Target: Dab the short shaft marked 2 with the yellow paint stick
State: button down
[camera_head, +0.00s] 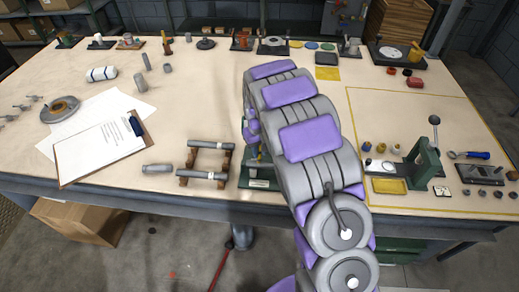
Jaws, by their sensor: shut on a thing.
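Two grey shafts lie across brown wooden supports left of my arm: a rear shaft (206,145) and a front shaft (197,174). Each carries a small white tag near its right end; the numbers are too small to read. A shorter grey cylinder (157,168) lies loose to their left. I cannot tell which piece is marked 2. My grey and purple arm fills the centre and hides my gripper and whatever is at its jaws. I cannot make out the yellow paint stick.
A clipboard (97,152) and loose papers lie on the left. A green press (426,155), small pots (381,147) and a yellow tray (388,186) stand on the right. Several fixtures line the back edge. The table is clear behind the shafts.

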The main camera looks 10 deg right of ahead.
jog(key=shift+a+f, duration=0.15)
jog(key=shift+a, duration=0.5)
jog(key=shift+d, duration=0.6)
jog(key=shift+a, duration=0.1)
jog(key=shift+a, duration=0.3)
jog(key=shift+d+f, duration=0.15)
jog(key=shift+r+p, duration=1.2)
jog(key=shift+r, duration=1.85)
